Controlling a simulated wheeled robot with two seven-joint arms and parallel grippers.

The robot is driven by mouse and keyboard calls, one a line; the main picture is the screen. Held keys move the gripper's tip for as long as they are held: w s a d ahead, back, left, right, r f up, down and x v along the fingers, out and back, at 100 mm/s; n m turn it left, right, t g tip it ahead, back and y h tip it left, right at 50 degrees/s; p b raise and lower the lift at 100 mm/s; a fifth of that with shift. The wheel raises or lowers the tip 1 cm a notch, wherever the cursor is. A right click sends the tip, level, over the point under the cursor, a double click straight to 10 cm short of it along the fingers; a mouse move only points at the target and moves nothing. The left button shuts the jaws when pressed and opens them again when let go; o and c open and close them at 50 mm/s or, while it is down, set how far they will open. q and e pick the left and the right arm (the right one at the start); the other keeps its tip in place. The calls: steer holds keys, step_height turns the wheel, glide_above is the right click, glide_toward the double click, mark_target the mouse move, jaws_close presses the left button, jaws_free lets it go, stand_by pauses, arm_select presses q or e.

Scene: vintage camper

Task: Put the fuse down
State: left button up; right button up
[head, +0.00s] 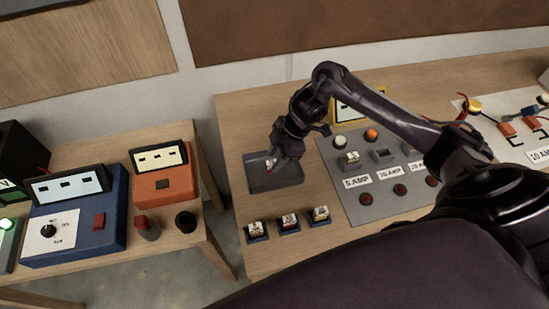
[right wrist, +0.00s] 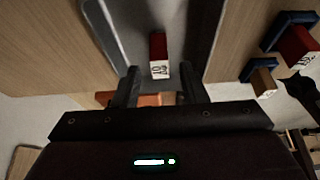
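The fuse (right wrist: 158,54), red with a white end marked 10, is in the grey tray (right wrist: 120,28) in the right wrist view. In the head view the tray (head: 285,184) sits on the right-hand table, and a small red and white bit of the fuse (head: 269,163) shows under my right gripper (head: 279,160). In the right wrist view the right gripper (right wrist: 160,76) is open, its fingers spread wider than the fuse. The fuse shows beyond the fingertips with gaps on both sides. My left gripper is not in view.
Several fuses in blue holders, one of them the middle one (head: 289,220), stand in front of the tray. A grey panel (head: 360,208) with amp labels, lamps and buttons is to the right. Blue and orange meters (head: 160,184) stand on the left table.

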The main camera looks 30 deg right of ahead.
steer(key=v, duration=1.1)
steer(key=shift+f, duration=0.1)
